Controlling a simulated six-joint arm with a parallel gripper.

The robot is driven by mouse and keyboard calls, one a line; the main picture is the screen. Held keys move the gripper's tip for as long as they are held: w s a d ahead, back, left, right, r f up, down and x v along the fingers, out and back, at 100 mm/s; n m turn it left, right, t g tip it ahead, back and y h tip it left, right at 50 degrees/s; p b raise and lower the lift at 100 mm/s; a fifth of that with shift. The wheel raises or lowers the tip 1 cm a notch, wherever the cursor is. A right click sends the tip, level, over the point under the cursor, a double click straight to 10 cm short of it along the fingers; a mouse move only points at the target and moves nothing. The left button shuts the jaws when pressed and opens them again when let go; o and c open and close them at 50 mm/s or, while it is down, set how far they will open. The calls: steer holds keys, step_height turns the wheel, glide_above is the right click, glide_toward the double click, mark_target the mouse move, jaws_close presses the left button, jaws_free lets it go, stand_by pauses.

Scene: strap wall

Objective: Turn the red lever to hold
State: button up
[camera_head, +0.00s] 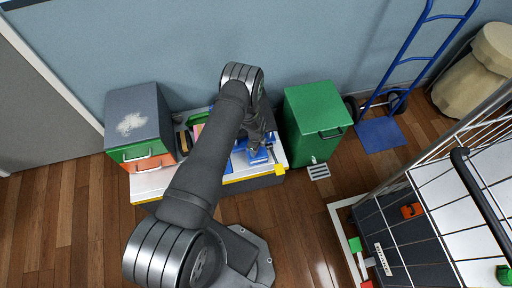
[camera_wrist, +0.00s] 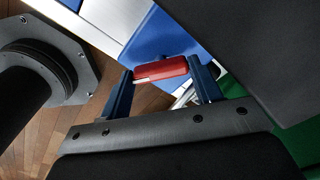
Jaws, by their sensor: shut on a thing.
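The red lever (camera_wrist: 160,70) shows in the wrist view as a short red bar with a thin white mark near its left end. My gripper (camera_wrist: 163,72) is shut on it, with one blue finger at each end of the bar. A blue surface (camera_wrist: 153,38) lies just behind the lever. In the head view a blue part (camera_head: 258,157) shows on the white bench under my wrist, but my arm hides the lever and my fingertips there. No hold marking is readable in either view.
The white bench (camera_head: 150,184) stands against the wall. A grey cabinet (camera_head: 135,115) stands at its left end and a green bin (camera_head: 315,115) at its right. A blue hand truck (camera_head: 382,134) and a wire cart (camera_head: 425,250) are further right.

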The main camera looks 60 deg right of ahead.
steer(key=o, duration=0.7)
step_height(320, 180, up, 17)
steer(key=shift+r, duration=0.2)
steer(key=shift+f, duration=0.1)
stand_by(0.8)
step_height(320, 180, down, 17)
steer(key=shift+r, duration=0.1)
stand_by(0.6)
stand_by(0.4)
